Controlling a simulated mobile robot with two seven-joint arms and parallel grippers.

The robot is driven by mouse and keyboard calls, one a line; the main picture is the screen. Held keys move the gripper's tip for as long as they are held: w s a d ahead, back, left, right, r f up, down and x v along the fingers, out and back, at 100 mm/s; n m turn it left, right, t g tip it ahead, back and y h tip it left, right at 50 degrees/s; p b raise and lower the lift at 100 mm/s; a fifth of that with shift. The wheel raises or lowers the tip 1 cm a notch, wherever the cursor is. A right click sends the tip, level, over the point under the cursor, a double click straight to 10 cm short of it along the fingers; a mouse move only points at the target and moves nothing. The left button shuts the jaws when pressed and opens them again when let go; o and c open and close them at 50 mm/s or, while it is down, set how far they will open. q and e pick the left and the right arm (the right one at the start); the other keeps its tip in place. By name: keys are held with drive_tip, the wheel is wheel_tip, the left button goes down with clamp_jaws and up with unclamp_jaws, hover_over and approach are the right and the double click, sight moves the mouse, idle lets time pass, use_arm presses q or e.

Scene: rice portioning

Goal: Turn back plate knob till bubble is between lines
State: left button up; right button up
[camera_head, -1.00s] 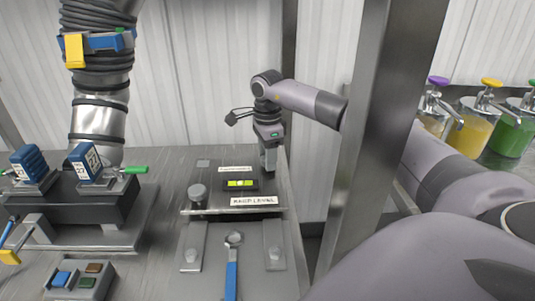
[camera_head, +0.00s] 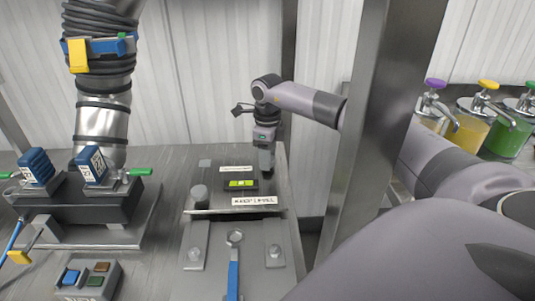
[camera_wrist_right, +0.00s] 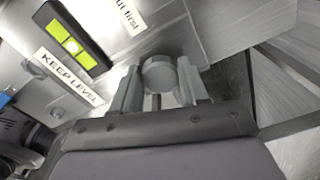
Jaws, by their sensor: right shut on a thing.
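The metal plate (camera_head: 222,204) carries a black-framed spirit level (camera_head: 241,184) with a yellow-green vial. In the right wrist view the level (camera_wrist_right: 72,45) shows a pale bubble near the vial's middle; its exact place against the lines is too small to tell. A grey round knob (camera_head: 199,196) stands at the plate's left. My right gripper (camera_head: 267,171) points down at the plate's back right corner. In the right wrist view its fingers (camera_wrist_right: 160,90) are shut on the grey back knob (camera_wrist_right: 159,74), one on each side. The back knob is hidden in the head view. My left gripper is not in view.
A "KEEP LEVEL" label (camera_head: 254,201) lies on the plate's front. A blue-handled wrench (camera_head: 234,262) lies before it. Blue-topped clamps and a large hose (camera_head: 103,100) stand left. A steel post (camera_head: 371,130) rises right of the plate, with pump jars (camera_head: 470,130) beyond.

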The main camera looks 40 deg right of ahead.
drive_tip(key=shift+r, duration=0.1)
idle(0.4)
drive_tip(key=o, duration=1.1)
drive_tip(key=shift+c, duration=0.2)
drive_tip(key=shift+r+b, duration=0.5)
drive_tip(key=shift+r, duration=3.05)
